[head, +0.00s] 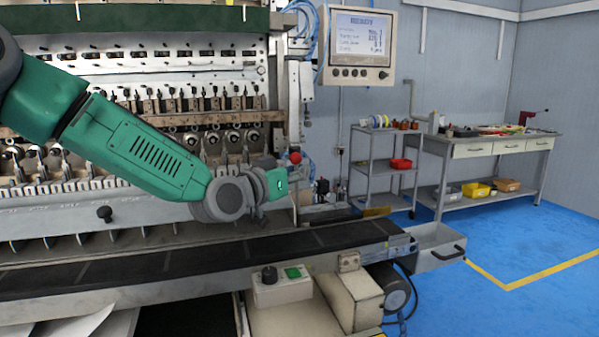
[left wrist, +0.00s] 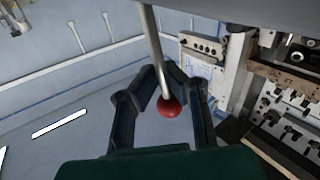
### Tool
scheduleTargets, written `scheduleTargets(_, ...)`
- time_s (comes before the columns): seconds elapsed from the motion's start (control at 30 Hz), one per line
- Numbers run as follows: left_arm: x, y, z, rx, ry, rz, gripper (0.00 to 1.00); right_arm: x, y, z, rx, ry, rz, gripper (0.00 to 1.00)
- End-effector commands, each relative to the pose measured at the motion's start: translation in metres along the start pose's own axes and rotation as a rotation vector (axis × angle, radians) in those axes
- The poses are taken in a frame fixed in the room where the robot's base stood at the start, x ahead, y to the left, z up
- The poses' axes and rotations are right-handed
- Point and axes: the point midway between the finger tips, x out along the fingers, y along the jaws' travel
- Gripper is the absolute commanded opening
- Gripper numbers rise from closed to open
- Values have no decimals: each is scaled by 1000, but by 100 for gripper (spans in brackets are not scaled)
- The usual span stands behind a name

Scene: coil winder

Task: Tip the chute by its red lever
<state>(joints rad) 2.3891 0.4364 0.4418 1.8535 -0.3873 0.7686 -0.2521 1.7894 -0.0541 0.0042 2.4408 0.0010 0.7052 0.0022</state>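The red ball knob (head: 295,158) of the lever shows just past the end of my left arm in the head view. In the left wrist view the red knob (left wrist: 170,107) sits on a thin metal rod (left wrist: 154,45). My left gripper (left wrist: 161,70) has its dark fingers on either side of the knob and rod. Gaps show between the knob and both fingers, so it looks open. In the head view the left gripper (head: 277,183) is seen at its green body, and its fingertips are hard to make out. I cannot tell which part is the chute. My right gripper is not in view.
A dark conveyor belt (head: 190,255) runs below my left arm to a grey bin (head: 438,246) at its right end. The coil winder (head: 150,60) stands close behind the arm. A screen (head: 358,45) hangs above right. A workbench (head: 485,145) stands farther right, beyond clear blue floor.

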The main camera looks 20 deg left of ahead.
Motion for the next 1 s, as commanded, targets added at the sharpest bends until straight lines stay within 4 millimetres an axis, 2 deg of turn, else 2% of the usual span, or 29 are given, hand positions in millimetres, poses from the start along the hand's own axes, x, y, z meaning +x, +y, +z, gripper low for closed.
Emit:
scheduleTargets(0.33, 0, 0, 0, 0, -1, 0, 28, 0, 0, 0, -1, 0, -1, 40)
scheduleTargets(0.47, -7, 0, 0, 1, -1, 0, 28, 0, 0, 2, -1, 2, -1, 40)
scheduleTargets(0.57, -21, 0, 0, 0, -2, 0, 28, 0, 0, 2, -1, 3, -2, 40)
scheduleTargets(0.8, -74, -3, 0, -5, 1, -1, 28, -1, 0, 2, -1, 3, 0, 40)
scheduleTargets(1.0, -107, -5, 2, -4, 0, 0, 28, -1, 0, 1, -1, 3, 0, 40)
